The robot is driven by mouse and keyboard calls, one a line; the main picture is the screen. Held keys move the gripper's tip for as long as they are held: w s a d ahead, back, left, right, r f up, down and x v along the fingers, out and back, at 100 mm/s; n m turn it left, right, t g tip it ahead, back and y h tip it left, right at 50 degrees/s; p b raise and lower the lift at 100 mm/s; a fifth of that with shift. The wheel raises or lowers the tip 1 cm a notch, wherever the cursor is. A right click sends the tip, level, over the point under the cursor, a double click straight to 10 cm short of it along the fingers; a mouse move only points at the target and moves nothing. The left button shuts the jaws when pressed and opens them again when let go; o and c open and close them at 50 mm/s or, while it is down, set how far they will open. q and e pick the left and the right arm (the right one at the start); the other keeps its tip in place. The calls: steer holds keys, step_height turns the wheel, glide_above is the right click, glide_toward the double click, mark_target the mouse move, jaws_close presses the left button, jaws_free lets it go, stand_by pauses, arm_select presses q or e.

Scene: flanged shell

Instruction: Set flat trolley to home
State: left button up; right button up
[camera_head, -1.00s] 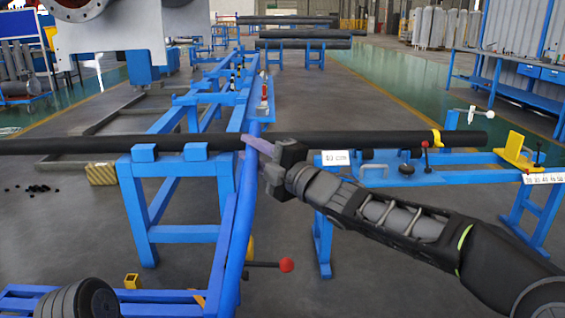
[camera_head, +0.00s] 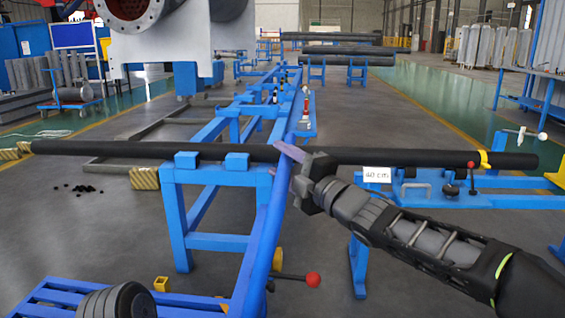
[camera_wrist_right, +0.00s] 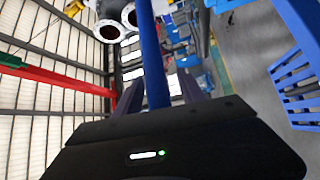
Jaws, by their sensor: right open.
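A low blue slatted platform, which looks like the flat trolley (camera_head: 50,298), is at the lower left in the head view. Blue slats, which may be the same platform, show at the right of the wrist view (camera_wrist_right: 296,82). A long blue bar (camera_head: 262,250) slants up through the middle; I cannot tell whether it joins the platform. My right gripper (camera_head: 286,163) is at the bar's upper part. In the right wrist view the blue bar (camera_wrist_right: 153,60) runs between its two open fingers (camera_wrist_right: 160,92); contact is unclear.
A long black pipe (camera_head: 110,148) lies across a blue bench frame (camera_head: 215,172) just beyond the gripper. A red-knobbed lever (camera_head: 312,280) sticks out below. A blue stand (camera_head: 440,195) is to the right. Open grey floor lies at the left.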

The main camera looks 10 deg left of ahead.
steer(key=shift+d, duration=0.1)
steer(key=shift+s+d, duration=0.35)
steer(key=shift+d, duration=0.15)
steer(key=v, duration=0.6)
steer(key=shift+s, duration=0.25)
steer(key=shift+d+f, duration=0.1)
